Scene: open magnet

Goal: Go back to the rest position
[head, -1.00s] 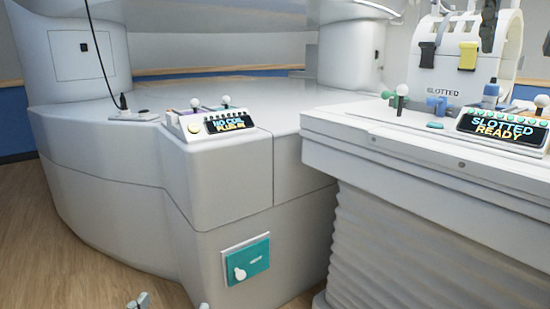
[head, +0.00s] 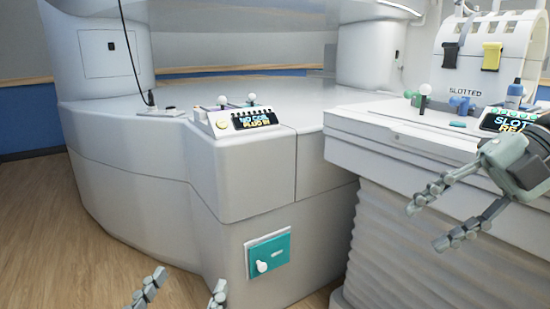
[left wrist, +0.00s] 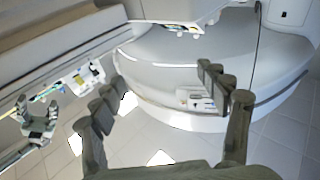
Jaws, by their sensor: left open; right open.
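My left gripper (head: 184,290) shows at the bottom of the head view, in front of the white magnet base. Its two fingers are spread, with nothing between them. In the left wrist view my left gripper (left wrist: 160,82) is also open and empty. My right gripper (head: 428,226) is at the right of the head view, in front of the patient table's side. Its fingers are apart and empty, pointing down and left. It also shows at the left edge of the left wrist view (left wrist: 40,121).
The white patient table (head: 440,150) carries a slotted coil (head: 480,70) and a partly hidden display (head: 510,121). A control box (head: 240,123) reading "NO COIL PLUG IN" sits on the magnet base (head: 150,180). A teal panel (head: 270,250) is on the base's front. Wooden floor is clear at left.

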